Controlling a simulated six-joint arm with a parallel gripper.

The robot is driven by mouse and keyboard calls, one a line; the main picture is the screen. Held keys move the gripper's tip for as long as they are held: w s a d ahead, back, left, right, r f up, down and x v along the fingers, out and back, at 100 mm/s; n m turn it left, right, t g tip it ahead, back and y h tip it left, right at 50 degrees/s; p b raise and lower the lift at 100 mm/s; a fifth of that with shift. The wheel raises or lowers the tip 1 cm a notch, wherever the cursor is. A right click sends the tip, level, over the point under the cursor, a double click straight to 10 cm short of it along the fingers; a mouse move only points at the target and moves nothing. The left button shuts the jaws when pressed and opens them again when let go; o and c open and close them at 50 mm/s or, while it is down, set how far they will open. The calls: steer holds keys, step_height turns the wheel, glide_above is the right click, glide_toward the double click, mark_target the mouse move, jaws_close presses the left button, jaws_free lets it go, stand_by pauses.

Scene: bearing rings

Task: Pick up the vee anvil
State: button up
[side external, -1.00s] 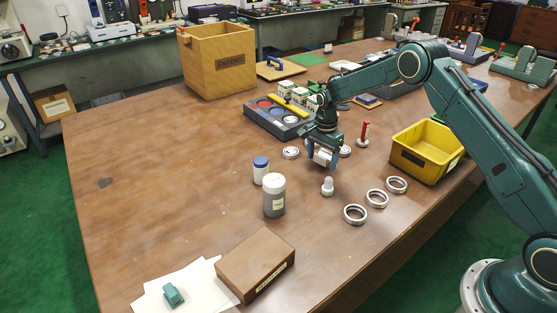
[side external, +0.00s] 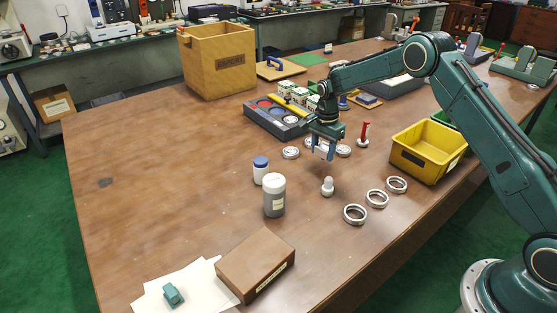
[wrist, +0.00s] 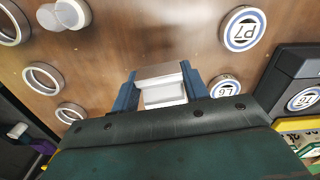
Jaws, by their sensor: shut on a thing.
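The vee anvil is a pale silver block with a stepped, grooved face, and in the wrist view the block (wrist: 163,88) sits between two blue fingers. My gripper (wrist: 161,92) is shut on it. In the side external view my gripper (side external: 323,149) hangs above the table near the middle, and the held block (side external: 321,150) shows only as a small pale patch between the fingers. The block looks clear of the tabletop.
A small white domed piece (side external: 328,187) and several metal rings (side external: 355,214) stand in front. Marked discs (side external: 291,152) lie beside my gripper, with a dark tray (side external: 262,121) behind. A yellow bin (side external: 428,151) is to the right. The left tabletop (side external: 150,170) is clear.

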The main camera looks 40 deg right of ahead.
mark_target(323, 149)
step_height(323, 149, up, 17)
steer(key=shift+r, duration=0.2)
stand_by(0.3)
stand_by(0.4)
